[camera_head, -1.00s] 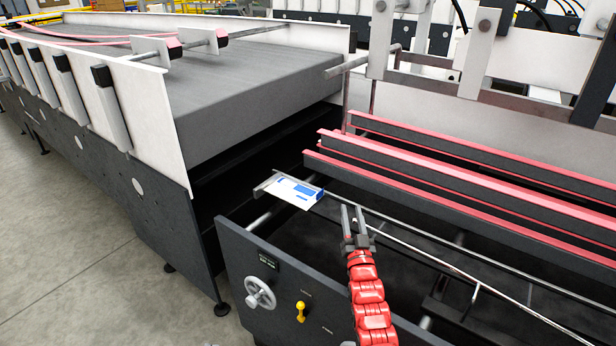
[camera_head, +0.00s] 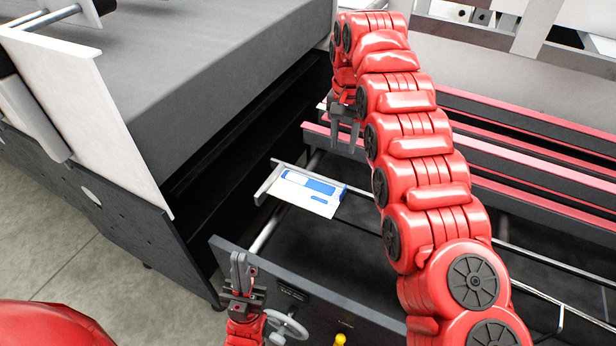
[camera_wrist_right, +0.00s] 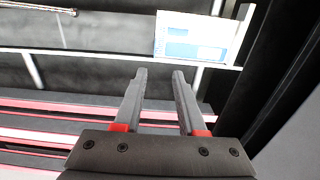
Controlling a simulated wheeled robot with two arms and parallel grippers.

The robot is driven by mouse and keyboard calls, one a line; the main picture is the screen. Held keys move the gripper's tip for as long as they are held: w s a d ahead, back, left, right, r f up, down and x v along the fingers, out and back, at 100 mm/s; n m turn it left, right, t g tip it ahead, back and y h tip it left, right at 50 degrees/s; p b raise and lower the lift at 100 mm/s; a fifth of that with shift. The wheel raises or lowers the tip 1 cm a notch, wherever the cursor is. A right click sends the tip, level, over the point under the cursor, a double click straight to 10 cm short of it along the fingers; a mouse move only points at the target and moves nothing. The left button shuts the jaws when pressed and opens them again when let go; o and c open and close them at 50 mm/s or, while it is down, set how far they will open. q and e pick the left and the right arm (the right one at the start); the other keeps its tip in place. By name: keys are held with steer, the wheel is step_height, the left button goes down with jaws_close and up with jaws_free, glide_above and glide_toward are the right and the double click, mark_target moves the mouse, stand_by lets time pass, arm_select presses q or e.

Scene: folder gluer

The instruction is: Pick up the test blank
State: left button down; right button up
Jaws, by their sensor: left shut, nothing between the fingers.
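The test blank (camera_head: 309,192) is a flat white piece with blue print. It lies on a narrow metal ledge (camera_head: 268,184) of the machine and also shows at the top of the right wrist view (camera_wrist_right: 197,38). My right gripper (camera_head: 344,138) hangs fingers down, beyond and above the blank, apart from it. In the wrist view its fingers (camera_wrist_right: 158,75) are spread with nothing between them, and the blank is ahead of them. My left gripper (camera_head: 239,258) points upward with its fingers together and empty, at the near side panel, left of and below the blank.
Red-edged dark rails (camera_head: 530,150) run to the right behind the blank. A grey conveyor (camera_head: 200,70) stands at the left. A handwheel (camera_head: 290,328) and yellow knob (camera_head: 340,339) are on the near panel. Dark open space lies below the ledge.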

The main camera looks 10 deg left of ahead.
steer(key=b, duration=0.4)
glide_toward(340, 200)
steer(key=p, duration=0.1)
steer(key=f+p, duration=0.1)
steer(key=p, duration=0.1)
steer(key=shift+w+a+f, duration=0.15)
steer(key=shift+w+f, duration=0.1)
steer(key=shift+w, duration=0.1)
steer(key=shift+w+f+p, duration=0.1)
steer(key=shift+f+p, duration=0.3)
steer(key=shift+p, duration=0.15)
steer(key=f, duration=0.1)
steer(key=f+p, duration=0.1)
steer(key=f, duration=0.2)
steer(key=shift+w+d+f+p, duration=0.1)
steer(key=shift+w+d+p, duration=0.05)
steer(key=shift+d+p, duration=0.25)
steer(key=shift+f, duration=0.15)
jaws_close()
